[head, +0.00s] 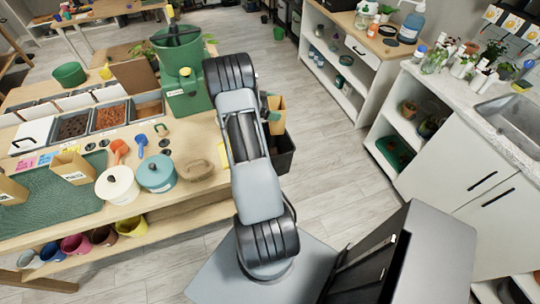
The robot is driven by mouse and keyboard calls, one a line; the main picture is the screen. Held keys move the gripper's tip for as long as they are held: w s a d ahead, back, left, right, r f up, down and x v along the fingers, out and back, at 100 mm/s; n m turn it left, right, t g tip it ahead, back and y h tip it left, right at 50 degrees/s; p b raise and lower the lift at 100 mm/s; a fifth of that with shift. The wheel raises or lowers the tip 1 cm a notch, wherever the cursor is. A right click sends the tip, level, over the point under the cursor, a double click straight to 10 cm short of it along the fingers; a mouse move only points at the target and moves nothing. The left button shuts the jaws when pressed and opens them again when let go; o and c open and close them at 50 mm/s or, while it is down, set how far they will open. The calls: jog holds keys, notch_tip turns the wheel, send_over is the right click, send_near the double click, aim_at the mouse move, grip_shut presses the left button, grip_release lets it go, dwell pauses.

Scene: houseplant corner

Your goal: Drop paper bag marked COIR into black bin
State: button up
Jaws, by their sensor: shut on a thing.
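A brown paper bag (277,112) shows just right of my arm, above the black bin (283,155). My gripper (270,115) is mostly hidden behind my own arm; the small part that shows is at the bag, and it is shut on it. The bag's marking cannot be read from here. The bin stands at the right end of the wooden bench, its left part hidden by my arm. Whether the bag is right over the bin's opening is hard to tell.
Two other paper bags (73,167) stand on the green mat (50,205) at left. Floor right of the bin is clear.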

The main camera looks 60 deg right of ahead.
notch_tip(320, 180, down, 4)
jog(key=b, duration=0.3)
jog(key=o, duration=0.8)
jog(key=b+v, duration=0.2)
jog(key=v, duration=1.1)
jog(key=shift+w+a+r, duration=0.2)
jog(key=shift+a, duration=0.15)
